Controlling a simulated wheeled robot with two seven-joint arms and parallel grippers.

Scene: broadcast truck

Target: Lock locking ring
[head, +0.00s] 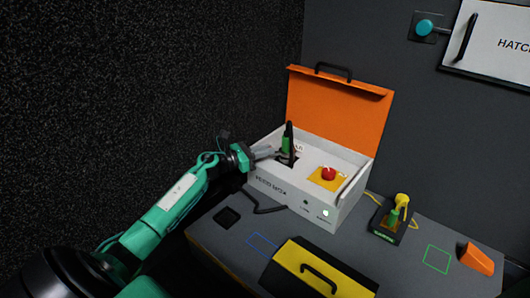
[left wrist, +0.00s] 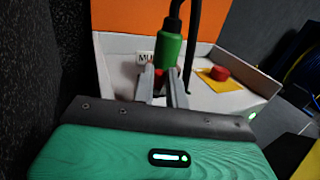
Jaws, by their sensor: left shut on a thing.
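A black cable plug with a green locking ring (head: 286,144) stands upright in a dark socket area at the left of the white box's top panel (head: 310,152). The green ring also shows large in the left wrist view (left wrist: 169,50), with the black plug body and cable rising above it. My left gripper (head: 277,153) reaches in from the left. Its grey fingers (left wrist: 163,82) are shut at the ring's lower part, with a bit of red showing between them. The fingers hide the lower end of the ring. My right gripper is not in view.
The box's orange lid (head: 338,105) stands open behind. A red button on a yellow plate (head: 328,174) is right of the plug. A yellow-topped case (head: 320,268), a dark holder with a yellow cable (head: 391,224) and an orange wedge (head: 475,258) are on the grey table (head: 222,242).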

